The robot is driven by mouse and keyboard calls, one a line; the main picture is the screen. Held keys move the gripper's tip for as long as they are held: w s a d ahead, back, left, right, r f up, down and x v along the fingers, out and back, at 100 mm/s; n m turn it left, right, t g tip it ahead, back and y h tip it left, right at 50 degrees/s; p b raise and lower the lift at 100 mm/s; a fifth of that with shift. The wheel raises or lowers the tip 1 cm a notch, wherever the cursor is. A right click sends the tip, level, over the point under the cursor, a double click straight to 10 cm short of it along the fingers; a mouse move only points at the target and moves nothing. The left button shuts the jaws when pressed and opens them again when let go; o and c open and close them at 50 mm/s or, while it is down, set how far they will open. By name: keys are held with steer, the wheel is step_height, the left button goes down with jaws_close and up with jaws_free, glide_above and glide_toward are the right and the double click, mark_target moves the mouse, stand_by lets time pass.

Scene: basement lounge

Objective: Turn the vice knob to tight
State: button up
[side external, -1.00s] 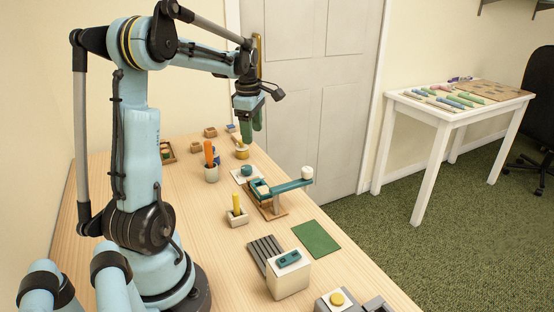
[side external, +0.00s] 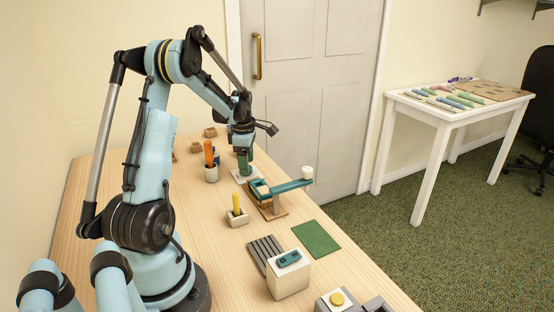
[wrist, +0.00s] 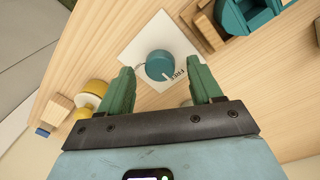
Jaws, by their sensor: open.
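The teal round knob (wrist: 160,65) sits on a square white plate (wrist: 133,50) in the wrist view. A white mark on it points toward small dark lettering on the plate, upside down and hard to read. My gripper (wrist: 162,68) is open, with one green finger on each side of the knob and gaps showing. In the side external view my gripper (side external: 243,165) points down over the white plate (side external: 240,178), and its fingers hide most of the knob. The teal vice-like fixture (wrist: 248,14) is cut off at the top of the wrist view.
A teal arm (side external: 285,188) with a white end block stands just in front of the plate. A cup (side external: 211,174) with an orange-handled tool is close on the left. A yellow round piece (wrist: 96,90) lies left of my fingers. A green mat (side external: 316,238) lies nearer the camera.

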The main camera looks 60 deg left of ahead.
steer(key=shift+f, duration=0.6)
steer(key=c, duration=1.1)
steer(key=shift+o, duration=0.2)
